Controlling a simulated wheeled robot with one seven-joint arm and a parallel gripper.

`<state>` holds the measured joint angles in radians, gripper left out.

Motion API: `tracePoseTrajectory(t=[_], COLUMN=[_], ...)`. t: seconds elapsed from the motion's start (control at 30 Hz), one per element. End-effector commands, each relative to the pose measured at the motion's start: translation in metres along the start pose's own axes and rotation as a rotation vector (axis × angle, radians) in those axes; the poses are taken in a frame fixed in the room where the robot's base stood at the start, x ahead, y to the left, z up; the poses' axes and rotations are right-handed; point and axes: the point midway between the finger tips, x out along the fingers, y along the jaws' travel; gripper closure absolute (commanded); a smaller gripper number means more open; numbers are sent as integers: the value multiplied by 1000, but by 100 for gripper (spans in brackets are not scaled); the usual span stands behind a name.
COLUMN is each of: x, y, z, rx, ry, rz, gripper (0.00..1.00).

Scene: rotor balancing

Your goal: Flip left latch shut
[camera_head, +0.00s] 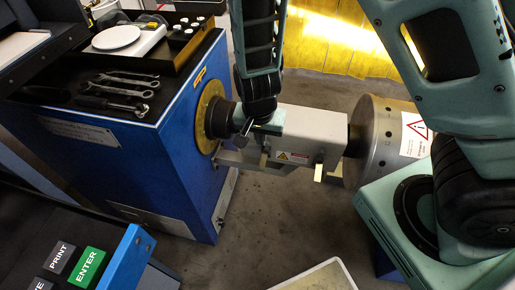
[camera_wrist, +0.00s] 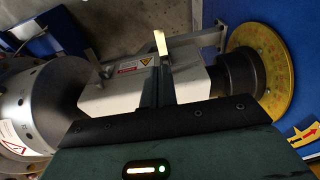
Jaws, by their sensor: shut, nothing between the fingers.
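The white guard cover (camera_head: 308,125) sits over the shaft between the blue machine and the steel rotor. The left latch, a small pale tab (camera_head: 263,159), is on the cover's front side; it also shows in the wrist view (camera_wrist: 160,43), standing out from the cover. The right latch (camera_head: 318,172) is a similar tab, also in the wrist view (camera_wrist: 92,58). My gripper (camera_head: 246,128) is over the cover's left end, its fingers close to the left latch; I cannot tell whether they touch. In the wrist view my gripper (camera_wrist: 160,84) is shut and empty.
The steel rotor (camera_head: 375,128) with a warning label is to the right. The blue machine (camera_head: 160,165) with a yellow disc (camera_head: 208,112) is to the left, bearing wrenches (camera_head: 118,90) and a scale (camera_head: 118,38). A keypad (camera_head: 75,262) is lower left.

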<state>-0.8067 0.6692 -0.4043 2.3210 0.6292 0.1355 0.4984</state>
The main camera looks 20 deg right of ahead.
Motion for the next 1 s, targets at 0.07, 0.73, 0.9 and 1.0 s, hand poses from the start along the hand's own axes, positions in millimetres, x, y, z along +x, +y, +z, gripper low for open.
tracePoseTrajectory(t=[0.07,0.73,0.9,1.0], x=[0,61,95,111], y=[0,1,2,1], z=[-1,0,0,0], rx=[4,5,5,4], ry=[4,-1,-1,-1], rz=[1,4,4,3], gripper=[100,100,100,100])
